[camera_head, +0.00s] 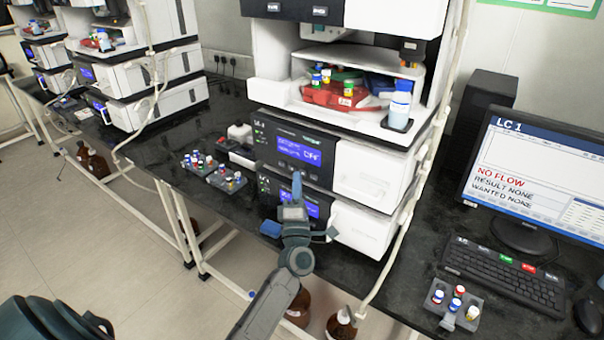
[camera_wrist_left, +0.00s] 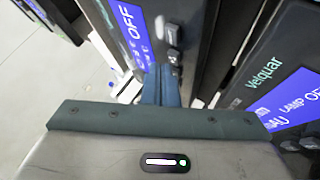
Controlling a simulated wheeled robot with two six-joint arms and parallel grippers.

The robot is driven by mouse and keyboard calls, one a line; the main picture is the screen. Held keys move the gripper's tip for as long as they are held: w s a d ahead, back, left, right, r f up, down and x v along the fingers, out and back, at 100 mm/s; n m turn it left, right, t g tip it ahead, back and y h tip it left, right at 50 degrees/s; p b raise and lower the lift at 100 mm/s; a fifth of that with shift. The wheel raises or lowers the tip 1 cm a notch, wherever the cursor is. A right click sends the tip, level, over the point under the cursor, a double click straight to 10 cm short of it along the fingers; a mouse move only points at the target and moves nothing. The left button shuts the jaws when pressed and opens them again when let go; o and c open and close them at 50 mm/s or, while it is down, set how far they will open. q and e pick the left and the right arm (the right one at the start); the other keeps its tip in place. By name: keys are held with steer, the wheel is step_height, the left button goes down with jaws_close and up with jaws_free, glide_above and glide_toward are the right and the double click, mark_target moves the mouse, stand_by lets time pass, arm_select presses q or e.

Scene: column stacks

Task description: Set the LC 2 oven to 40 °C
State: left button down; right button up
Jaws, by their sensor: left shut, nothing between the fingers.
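In the near stack, the lowest module (camera_head: 361,232) has a small blue display (camera_head: 313,211), partly hidden behind my left gripper (camera_head: 296,180). In the left wrist view, a blue display (camera_wrist_left: 131,22) reads OFF, with a column of dark buttons (camera_wrist_left: 172,42) beside it. My left gripper is shut and empty, its blue fingertips (camera_wrist_left: 162,72) close to the lower end of those buttons. I cannot tell whether they touch. No LC 2 label or temperature is readable. My right gripper is not in view.
Above is a module with a blue display (camera_head: 297,150); its Velquar panel shows LAMP OFF (camera_wrist_left: 300,100). Vial racks (camera_head: 228,179) stand left of the stack. A monitor (camera_head: 545,160) headed LC 1 and a keyboard (camera_head: 505,277) are on the right. Another stack (camera_head: 130,75) stands farther back.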

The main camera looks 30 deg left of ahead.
arm_select(q)
steer(key=shift+w, duration=0.4)
stand_by(0.6)
steer(key=shift+s, duration=0.85)
steer(key=s+p, duration=0.1)
steer(key=s, duration=0.4)
steer(key=shift+a+p, duration=0.2)
steer(key=shift+p, duration=0.15)
